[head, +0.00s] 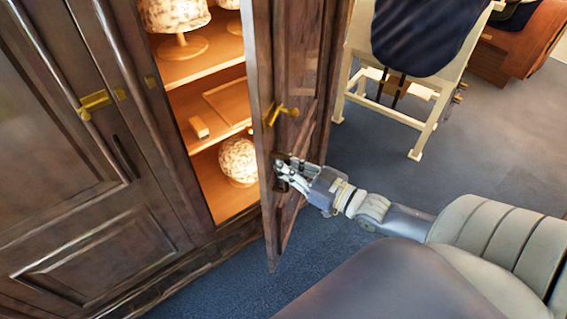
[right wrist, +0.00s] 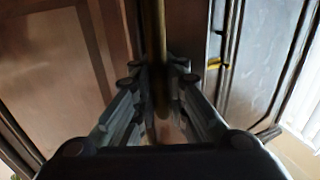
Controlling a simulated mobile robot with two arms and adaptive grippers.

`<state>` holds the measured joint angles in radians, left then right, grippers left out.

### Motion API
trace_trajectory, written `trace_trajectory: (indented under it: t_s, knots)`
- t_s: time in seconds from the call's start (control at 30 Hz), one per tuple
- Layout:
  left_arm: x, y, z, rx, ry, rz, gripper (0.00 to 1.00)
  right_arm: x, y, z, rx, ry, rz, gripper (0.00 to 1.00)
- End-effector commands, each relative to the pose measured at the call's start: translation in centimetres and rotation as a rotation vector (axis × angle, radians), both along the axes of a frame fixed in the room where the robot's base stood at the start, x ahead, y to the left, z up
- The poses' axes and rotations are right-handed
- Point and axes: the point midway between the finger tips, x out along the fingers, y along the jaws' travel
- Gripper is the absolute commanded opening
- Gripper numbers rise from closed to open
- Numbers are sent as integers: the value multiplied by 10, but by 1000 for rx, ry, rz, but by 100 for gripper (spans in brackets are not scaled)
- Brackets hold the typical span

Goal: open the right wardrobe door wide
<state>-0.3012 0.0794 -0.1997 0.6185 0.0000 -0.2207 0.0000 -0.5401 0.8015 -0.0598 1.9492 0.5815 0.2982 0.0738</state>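The wardrobe's right door (head: 308,75) stands swung out from the cabinet, its free edge towards me. The lit inside shows to its left. A brass latch (head: 280,112) sits on the door near that edge, with a dark handle fitting (head: 283,160) below it. My right gripper (head: 284,174) is at this fitting, on the door's right-hand side. In the right wrist view, its fingers (right wrist: 160,75) close in from both sides on a narrow upright bar, which seems to be the handle. The fingertips' exact contact is too dark to see. My left gripper is out of view.
The wardrobe's left door (head: 60,150) is closed. Shelves (head: 190,65) inside hold lamp-like objects and a small block. A pale wooden chair-like stand (head: 425,85) with dark cloth is at the back right. Blue carpet (head: 400,185) is clear between it and the door.

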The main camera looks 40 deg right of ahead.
Motion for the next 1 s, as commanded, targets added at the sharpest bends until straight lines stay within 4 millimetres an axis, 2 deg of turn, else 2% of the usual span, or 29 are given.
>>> trace_trajectory:
  t_s: [0.03, 0.1, 0.4, 0.57, 1.0]
  knots:
    - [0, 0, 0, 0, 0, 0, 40, -3, 3, -5, 1, 11, 4, 20]
    - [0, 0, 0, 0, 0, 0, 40, -2, 2, -4, 1, 10, 3, 33]
    - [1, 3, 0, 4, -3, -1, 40, -1, 1, -2, 0, 4, 2, 33]
    - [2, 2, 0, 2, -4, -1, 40, -7, -1, -3, -1, 6, 1, 33]
    - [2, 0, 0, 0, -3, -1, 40, -70, -23, -4, -2, 10, 1, 33]
